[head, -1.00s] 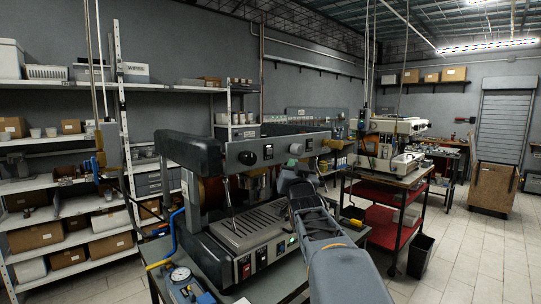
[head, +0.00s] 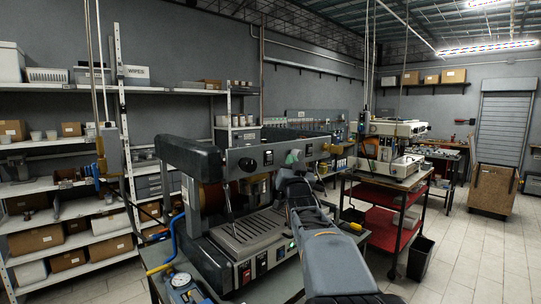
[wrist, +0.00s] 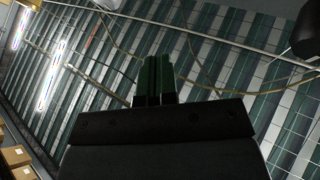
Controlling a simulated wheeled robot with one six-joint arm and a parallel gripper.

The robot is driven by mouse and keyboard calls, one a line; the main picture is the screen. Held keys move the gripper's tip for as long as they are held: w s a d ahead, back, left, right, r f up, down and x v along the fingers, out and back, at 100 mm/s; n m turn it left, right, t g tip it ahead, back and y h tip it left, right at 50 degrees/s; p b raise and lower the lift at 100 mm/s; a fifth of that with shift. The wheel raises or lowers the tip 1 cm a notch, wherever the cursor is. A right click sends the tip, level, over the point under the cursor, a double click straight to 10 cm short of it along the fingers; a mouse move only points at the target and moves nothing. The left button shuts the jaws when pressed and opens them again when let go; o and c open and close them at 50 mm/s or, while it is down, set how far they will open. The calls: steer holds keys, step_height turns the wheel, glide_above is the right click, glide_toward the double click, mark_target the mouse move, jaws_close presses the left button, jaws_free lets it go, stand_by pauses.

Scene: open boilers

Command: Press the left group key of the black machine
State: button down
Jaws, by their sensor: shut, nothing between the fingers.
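The black machine (head: 190,155) stands on a bench in the middle of the head view. Its front panel carries a round black knob (head: 247,164) at the left and a small dark square key (head: 268,157) to the right of it. My gripper (head: 293,157) is in front of the panel, to the right of that key; I cannot tell whether it touches the panel. In the wrist view my gripper's green fingers (wrist: 154,78) are together and empty, against the ceiling. My arm hides part of the machine's right half.
Below the panel is a drip tray (head: 245,233), with lit switches (head: 262,262) under it. A pressure gauge (head: 180,280) and blue hose stand at the left. A red cart (head: 380,195) with a white machine is at the right.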

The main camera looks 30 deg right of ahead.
mark_target(270, 158)
steer(key=shift+w+a+p, duration=0.15)
steer(key=shift+w+p, duration=0.05)
steer(key=shift+w, duration=0.7)
steer(key=shift+w+a+p, duration=0.2)
steer(key=shift+w+p, duration=0.05)
steer(key=shift+w, duration=0.7)
steer(key=shift+w+a+p, duration=0.15)
steer(key=shift+w+p, duration=0.05)
steer(key=shift+w, duration=0.7)
steer(key=shift+w, duration=0.1)
steer(key=shift+w, duration=0.3)
steer(key=shift+w+a+b, duration=0.15)
steer(key=shift+w+b, duration=0.15)
steer(key=shift+w, duration=0.15)
stand_by(0.7)
steer(key=shift+s, duration=0.2)
steer(key=shift+s+b, duration=0.65)
steer(key=shift+b, duration=0.3)
